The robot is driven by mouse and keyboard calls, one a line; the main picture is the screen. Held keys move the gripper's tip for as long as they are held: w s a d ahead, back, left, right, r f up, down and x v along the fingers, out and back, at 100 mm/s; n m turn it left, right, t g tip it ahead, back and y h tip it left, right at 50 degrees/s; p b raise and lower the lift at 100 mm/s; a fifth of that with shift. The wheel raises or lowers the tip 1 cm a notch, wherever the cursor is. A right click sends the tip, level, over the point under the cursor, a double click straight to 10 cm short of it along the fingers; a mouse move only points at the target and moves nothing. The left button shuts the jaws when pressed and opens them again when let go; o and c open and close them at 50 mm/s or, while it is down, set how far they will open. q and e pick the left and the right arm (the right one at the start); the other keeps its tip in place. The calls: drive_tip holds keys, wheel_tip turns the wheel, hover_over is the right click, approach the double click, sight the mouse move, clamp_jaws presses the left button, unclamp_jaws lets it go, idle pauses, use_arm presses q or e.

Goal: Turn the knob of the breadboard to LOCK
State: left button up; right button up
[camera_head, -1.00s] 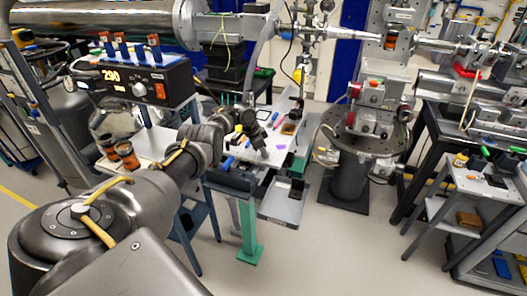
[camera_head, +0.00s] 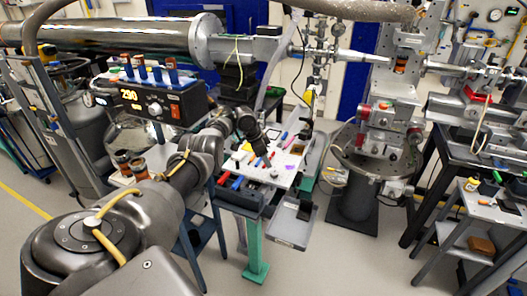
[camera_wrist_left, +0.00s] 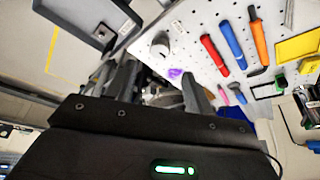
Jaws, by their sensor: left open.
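The breadboard (camera_head: 291,174) is a white perforated plate on a stand in the middle of the head view; it also shows at the top of the left wrist view (camera_wrist_left: 192,18). In the head view the left gripper (camera_head: 266,162) is over the board. I cannot read any LOCK marking. My right gripper is not in view.
Red, blue and orange tools (camera_wrist_left: 232,44) and a purple patch (camera_wrist_left: 176,73) lie on the board. A grey tray (camera_head: 290,223) projects from the stand's lower front. A control box (camera_head: 150,99) stands left. The floor in front is clear.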

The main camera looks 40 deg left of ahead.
use_arm(q)
drive_tip(key=shift+v, duration=1.4)
drive_tip(key=shift+w, duration=0.1)
